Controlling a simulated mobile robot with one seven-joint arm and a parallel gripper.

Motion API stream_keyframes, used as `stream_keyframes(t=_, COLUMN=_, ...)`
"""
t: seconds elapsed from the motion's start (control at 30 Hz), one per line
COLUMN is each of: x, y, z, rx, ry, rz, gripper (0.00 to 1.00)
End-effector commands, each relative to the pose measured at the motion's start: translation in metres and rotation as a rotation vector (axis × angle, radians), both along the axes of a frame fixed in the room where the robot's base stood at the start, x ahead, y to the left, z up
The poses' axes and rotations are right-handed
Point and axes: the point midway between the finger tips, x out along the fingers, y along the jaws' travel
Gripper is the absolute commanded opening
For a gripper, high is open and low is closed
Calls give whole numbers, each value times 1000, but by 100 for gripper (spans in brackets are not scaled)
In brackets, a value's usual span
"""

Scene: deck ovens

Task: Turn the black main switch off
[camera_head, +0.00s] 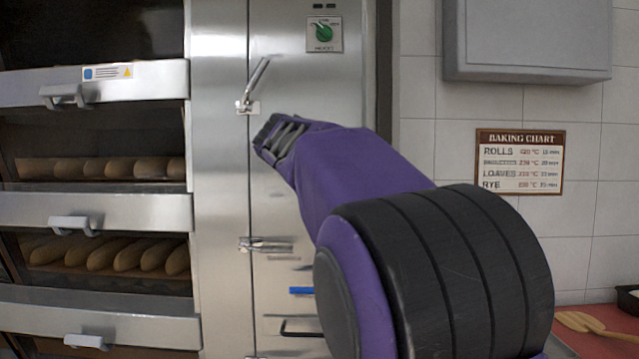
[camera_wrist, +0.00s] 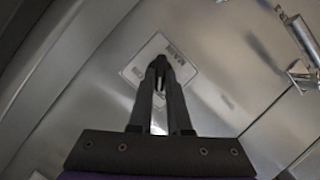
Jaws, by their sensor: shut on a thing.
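My gripper (camera_head: 268,136) is in front of the steel control column, and its purple arm covers part of the panel in the head view. In the wrist view my gripper (camera_wrist: 162,68) has its dark fingers close together over a pale label plate (camera_wrist: 185,67). The plate has letters that seem to read MAIN. The gripper is shut on the black main switch, which is mostly hidden between the fingers; its exact angle cannot be told. In the head view the switch is hidden behind the gripper.
A green knob (camera_head: 323,32) is above, and a tilted metal lever (camera_head: 257,80) is just upper left of the gripper. A lower lever (camera_head: 266,245) and a blue handle (camera_head: 301,291) are below. Oven decks with loaves (camera_head: 110,256) are left; a baking chart (camera_head: 519,161) hangs right.

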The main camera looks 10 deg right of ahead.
Motion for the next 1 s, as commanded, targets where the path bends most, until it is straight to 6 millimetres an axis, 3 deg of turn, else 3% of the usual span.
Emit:
stream_keyframes(t=0.3, x=0, y=1, z=-1, rx=-100, ry=18, rz=1, gripper=0)
stream_keyframes(t=0.8, x=0, y=1, z=-1, rx=-117, ry=23, rz=1, gripper=0)
stream_keyframes(t=0.83, x=0, y=1, z=-1, rx=-116, ry=22, rz=1, gripper=22)
stream_keyframes(t=0.97, x=0, y=1, z=-1, rx=-116, ry=23, rz=0, gripper=45)
stream_keyframes(t=1.0, x=0, y=1, z=-1, rx=-115, ry=23, rz=0, gripper=46)
